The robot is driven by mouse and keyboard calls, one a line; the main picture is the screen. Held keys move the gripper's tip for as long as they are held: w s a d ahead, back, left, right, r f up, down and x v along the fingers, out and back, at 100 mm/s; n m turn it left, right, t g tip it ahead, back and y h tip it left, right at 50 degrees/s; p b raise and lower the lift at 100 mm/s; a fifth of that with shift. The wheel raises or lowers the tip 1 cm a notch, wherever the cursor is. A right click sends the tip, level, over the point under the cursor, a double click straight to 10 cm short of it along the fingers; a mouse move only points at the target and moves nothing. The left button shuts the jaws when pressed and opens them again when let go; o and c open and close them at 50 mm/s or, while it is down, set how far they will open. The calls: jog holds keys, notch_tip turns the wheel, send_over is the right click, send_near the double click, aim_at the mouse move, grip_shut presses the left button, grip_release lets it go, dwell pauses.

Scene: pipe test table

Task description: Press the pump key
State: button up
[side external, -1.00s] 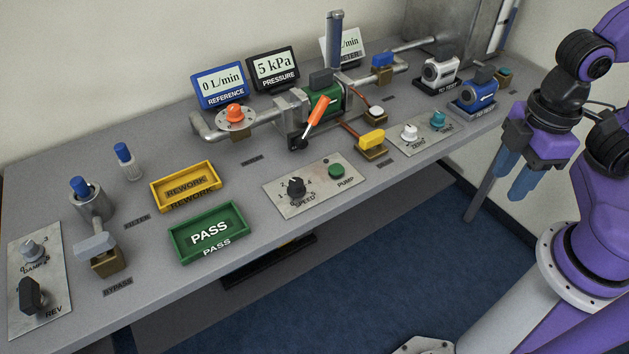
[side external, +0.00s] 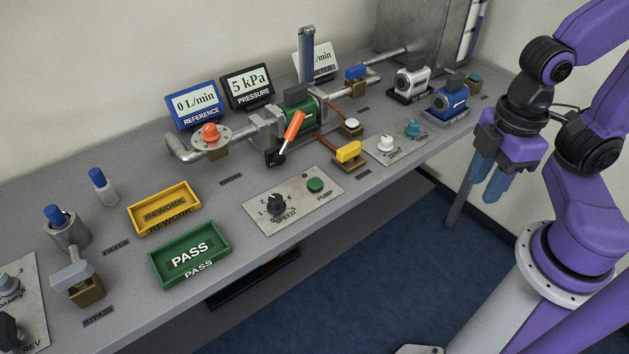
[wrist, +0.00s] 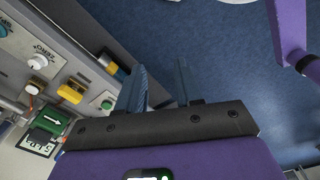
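The pump key is a round green button (side external: 315,185) labelled PUMP on a light panel (side external: 262,210), to the right of the black speed knob (side external: 277,204). A green button, seemingly the same one, shows in the wrist view (wrist: 106,103). My gripper (side external: 483,190) hangs with blue fingers pointing down, beyond the table's front edge and to the right of the button, well apart from it. In the wrist view the two fingers (wrist: 158,78) stand apart with only floor visible between them.
Near the pump panel are a yellow valve handle (side external: 348,152), an orange-handled lever (side external: 291,130) and a panel with white and teal knobs (side external: 399,146). A green PASS tray (side external: 190,278) and yellow REWORK tray (side external: 150,228) lie left. Space above the blue floor (side external: 390,260) is clear.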

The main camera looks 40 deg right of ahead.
grip_shut()
dwell(1.5)
